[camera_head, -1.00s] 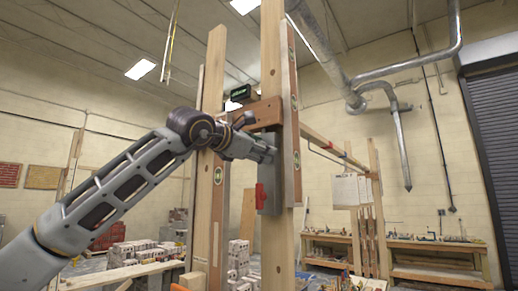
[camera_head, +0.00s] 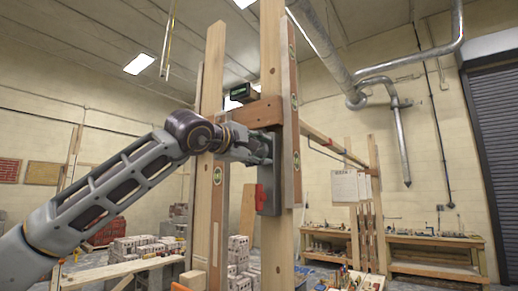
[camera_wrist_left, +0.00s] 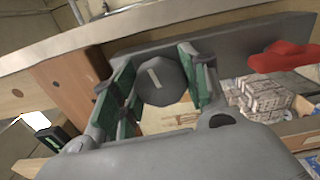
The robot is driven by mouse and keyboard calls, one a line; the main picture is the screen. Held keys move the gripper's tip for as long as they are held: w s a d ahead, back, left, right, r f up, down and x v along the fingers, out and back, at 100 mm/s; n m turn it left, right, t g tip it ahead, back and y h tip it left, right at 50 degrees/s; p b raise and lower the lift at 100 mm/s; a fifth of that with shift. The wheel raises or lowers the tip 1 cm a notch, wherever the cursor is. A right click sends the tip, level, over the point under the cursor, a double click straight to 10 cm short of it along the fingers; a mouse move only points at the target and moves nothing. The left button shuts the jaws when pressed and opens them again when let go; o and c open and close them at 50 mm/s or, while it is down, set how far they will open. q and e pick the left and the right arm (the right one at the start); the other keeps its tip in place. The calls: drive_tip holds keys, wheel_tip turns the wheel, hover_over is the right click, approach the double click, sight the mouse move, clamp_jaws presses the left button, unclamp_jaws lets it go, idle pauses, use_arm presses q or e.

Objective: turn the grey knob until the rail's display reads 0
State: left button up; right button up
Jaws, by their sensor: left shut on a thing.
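The grey knob (camera_wrist_left: 163,82) sits between my left gripper's green-padded fingers in the left wrist view. It is round and dark grey, with a pale mark line on its face, slightly tilted. My left gripper (camera_wrist_left: 164,88) is shut on it. In the head view my left gripper (camera_head: 258,150) reaches the grey box (camera_head: 270,198) on the wooden post, and the knob is hidden there. The rail's display (camera_head: 241,93) is a small black box with green figures above the wooden block. It also shows in the left wrist view (camera_wrist_left: 54,138). Its digits are too small to read.
A red handle (camera_head: 260,196) is on the grey box below my gripper; it also shows in the left wrist view (camera_wrist_left: 286,57). Two upright wooden posts (camera_head: 274,240) flank my wrist. Wooden benches (camera_head: 430,242) and stacked bricks (camera_head: 238,254) stand behind.

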use_arm(q)
drive_tip(key=m+p, duration=0.1)
drive_tip(key=m, duration=0.5)
drive_tip(key=shift+f+m+p, duration=0.15)
drive_tip(key=shift+m+p, duration=0.15)
drive_tip(key=shift+p, duration=0.1)
drive_tip(key=m+p, duration=0.1)
drive_tip(key=m, duration=0.3)
drive_tip(key=shift+f, duration=0.1)
drive_tip(key=shift+m, duration=0.7)
drive_tip(key=shift+w, duration=0.1)
drive_tip(key=o, duration=1)
